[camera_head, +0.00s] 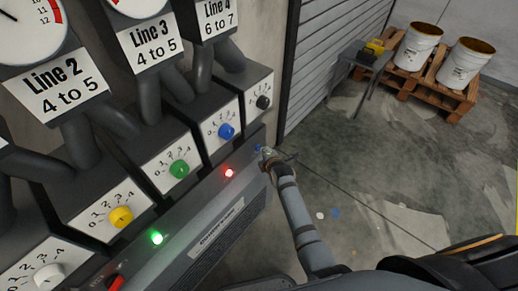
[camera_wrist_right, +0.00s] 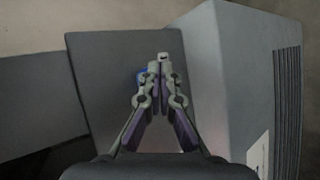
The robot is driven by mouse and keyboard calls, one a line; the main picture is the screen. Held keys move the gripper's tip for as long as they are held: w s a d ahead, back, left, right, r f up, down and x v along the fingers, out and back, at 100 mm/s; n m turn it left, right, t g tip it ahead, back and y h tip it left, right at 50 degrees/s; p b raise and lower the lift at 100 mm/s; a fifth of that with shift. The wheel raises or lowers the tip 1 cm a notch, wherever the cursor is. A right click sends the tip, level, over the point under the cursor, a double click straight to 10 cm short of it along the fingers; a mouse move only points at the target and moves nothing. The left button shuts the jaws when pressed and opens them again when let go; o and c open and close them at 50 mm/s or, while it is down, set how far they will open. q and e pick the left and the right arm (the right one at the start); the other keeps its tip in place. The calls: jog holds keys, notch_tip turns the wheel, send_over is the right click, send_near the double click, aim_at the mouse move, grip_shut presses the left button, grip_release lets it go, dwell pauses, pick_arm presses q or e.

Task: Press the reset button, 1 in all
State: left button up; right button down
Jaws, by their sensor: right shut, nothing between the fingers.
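A long grey control panel (camera_head: 200,225) runs along the wall below the dials. It carries a lit green lamp (camera_head: 156,238), a lit red lamp (camera_head: 229,173) and a red control (camera_head: 116,283) at the lower edge. A small blue button (camera_head: 259,148) is at the panel's far end, mostly hidden by my right gripper (camera_head: 265,153). In the right wrist view the blue button (camera_wrist_right: 141,76) shows partly behind the left finger. My right gripper is shut and empty, with its tips at or very near the button; I cannot tell whether they touch. My left gripper is not in view.
Dial boxes with white, yellow (camera_head: 122,216), green (camera_head: 179,169), blue (camera_head: 226,131) and black (camera_head: 263,102) knobs line the wall under gauges. A small table (camera_head: 358,57) and a pallet (camera_head: 452,101) with two white buckets stand at the back right. The floor between is open.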

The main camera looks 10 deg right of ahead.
jog(key=shift+w+a, duration=0.25)
jog(key=shift+w, duration=0.1)
dwell(0.4)
dwell(0.3)
jog(key=shift+s+d+r+p, duration=0.15)
jog(key=shift+s+d+p, duration=0.25)
jog(key=shift+s+p, duration=0.25)
jog(key=shift+d, duration=0.1)
jog(key=s+d+p, duration=0.1)
jog(key=s+p, duration=0.1)
jog(key=s+d+p, duration=0.1)
jog(key=s+d, duration=0.1)
jog(key=shift+p, duration=0.4)
